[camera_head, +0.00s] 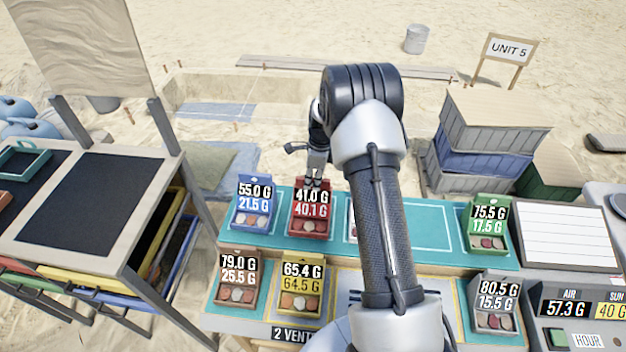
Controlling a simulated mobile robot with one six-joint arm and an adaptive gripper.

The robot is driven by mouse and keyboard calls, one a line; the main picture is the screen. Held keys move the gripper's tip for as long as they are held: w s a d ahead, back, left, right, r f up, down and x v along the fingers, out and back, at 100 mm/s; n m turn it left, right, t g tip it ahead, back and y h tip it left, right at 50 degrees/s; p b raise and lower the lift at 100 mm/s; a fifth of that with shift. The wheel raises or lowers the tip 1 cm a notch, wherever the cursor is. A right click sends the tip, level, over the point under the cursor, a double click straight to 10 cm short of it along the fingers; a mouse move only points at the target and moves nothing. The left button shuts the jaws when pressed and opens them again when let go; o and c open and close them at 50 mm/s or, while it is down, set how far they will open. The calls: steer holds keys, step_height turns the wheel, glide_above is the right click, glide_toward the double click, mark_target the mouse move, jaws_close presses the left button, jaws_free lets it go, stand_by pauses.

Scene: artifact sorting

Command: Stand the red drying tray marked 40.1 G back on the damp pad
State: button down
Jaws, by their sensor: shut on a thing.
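The red drying tray (309,214) is in the head view, left of my arm. It carries the labels 41.0 G and 40.1 G and holds several small round pieces. My gripper (314,182) is shut on its top edge, with the tray upright below it. The tray is over or on the teal mat (434,229) of the upper shelf; I cannot tell whether its base touches. No pad is labelled as damp; a dark pad (100,205) lies on the left stand.
A blue tray (251,205) stands close left of the red one. Brown (238,280) and yellow (301,290) trays stand in front. A green tray (487,226) and a grey tray (495,305) stand right. My arm hides the middle of the bench.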

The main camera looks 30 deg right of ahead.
steer(key=c, duration=1.6)
jaws_free()
steer(key=shift+f, duration=0.1)
step_height(320, 180, up, 12)
steer(key=d+p, duration=0.1)
steer(key=p, duration=0.1)
steer(key=s+a+r+n+t, duration=0.1)
steer(key=s+a+r+n, duration=0.25)
steer(key=r, duration=0.25)
steer(key=s+a+r+n+h, duration=0.1)
steer(key=s+a+r+n, duration=0.25)
steer(key=r, duration=0.25)
steer(key=s+a+r+n+t, duration=0.1)
steer(key=s+a+r+n, duration=0.25)
steer(key=s+r, duration=0.2)
steer(key=s+a+r+n+t, duration=0.1)
steer(key=s+a+n, duration=0.2)
steer(key=s+n, duration=0.4)
steer(key=s+a+r+n, duration=0.2)
steer(key=s+a+n, duration=0.2)
steer(key=s, duration=1)
steer(key=n, duration=0.3)
steer(key=shift+s+t, duration=0.2)
steer(key=shift+t, duration=0.2)
